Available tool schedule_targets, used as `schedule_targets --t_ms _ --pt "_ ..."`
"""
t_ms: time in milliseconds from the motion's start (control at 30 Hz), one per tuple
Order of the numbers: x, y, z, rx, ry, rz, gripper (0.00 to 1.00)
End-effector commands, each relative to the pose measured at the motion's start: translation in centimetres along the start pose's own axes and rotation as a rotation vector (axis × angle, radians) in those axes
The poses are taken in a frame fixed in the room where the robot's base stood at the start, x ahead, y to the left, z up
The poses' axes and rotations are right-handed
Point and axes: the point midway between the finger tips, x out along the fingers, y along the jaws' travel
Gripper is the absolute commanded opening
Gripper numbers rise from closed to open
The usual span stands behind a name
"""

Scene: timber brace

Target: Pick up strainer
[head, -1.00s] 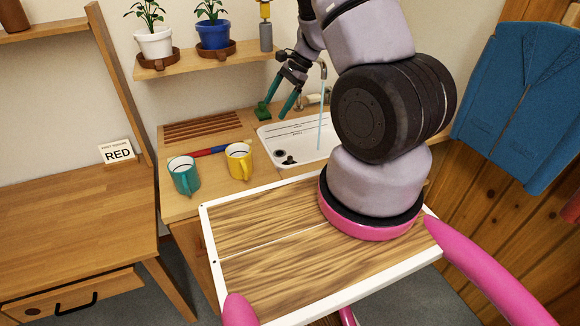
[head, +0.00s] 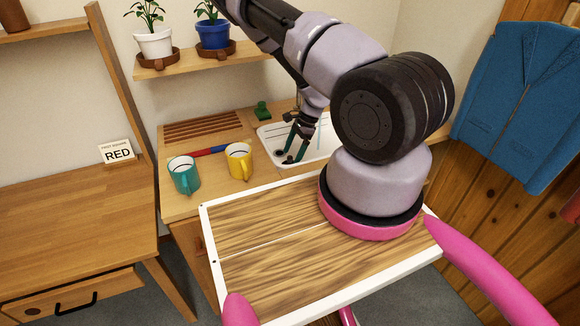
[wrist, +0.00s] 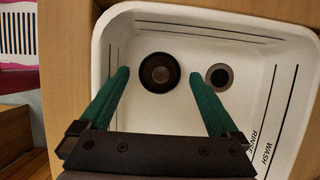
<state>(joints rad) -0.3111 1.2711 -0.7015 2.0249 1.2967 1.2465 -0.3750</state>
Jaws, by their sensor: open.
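The strainer (wrist: 160,72) is a dark round piece with a raised centre, lying in the white sink (wrist: 150,120). In the wrist view it sits between my gripper's fingertips (wrist: 160,76), with space on both sides. A grey-ringed drain hole (wrist: 219,76) is to its right, just past the right fingertip. In the head view my gripper (head: 293,158) points down into the sink (head: 323,150), its green fingers apart and empty. There the strainer is largely hidden by the fingers. I cannot tell the exact height of the fingertips above it.
A yellow mug (head: 239,161) and a teal mug (head: 184,175) stand left of the sink. A red and blue object (head: 210,151), a slatted rack (head: 203,127) and a green block (head: 262,111) are behind them. A shelf with plants (head: 190,62) is above. My arm hides the tap.

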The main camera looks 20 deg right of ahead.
Motion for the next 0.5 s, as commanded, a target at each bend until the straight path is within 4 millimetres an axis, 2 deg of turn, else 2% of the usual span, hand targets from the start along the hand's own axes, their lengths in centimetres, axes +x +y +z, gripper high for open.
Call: schedule_targets --t_ms 300,500 --pt "4.3 -0.1 0.2 -0.003 0.001 0.003 0.97" --pt "5.1 -0.2 0.2 -0.002 0.000 -0.001 0.97"
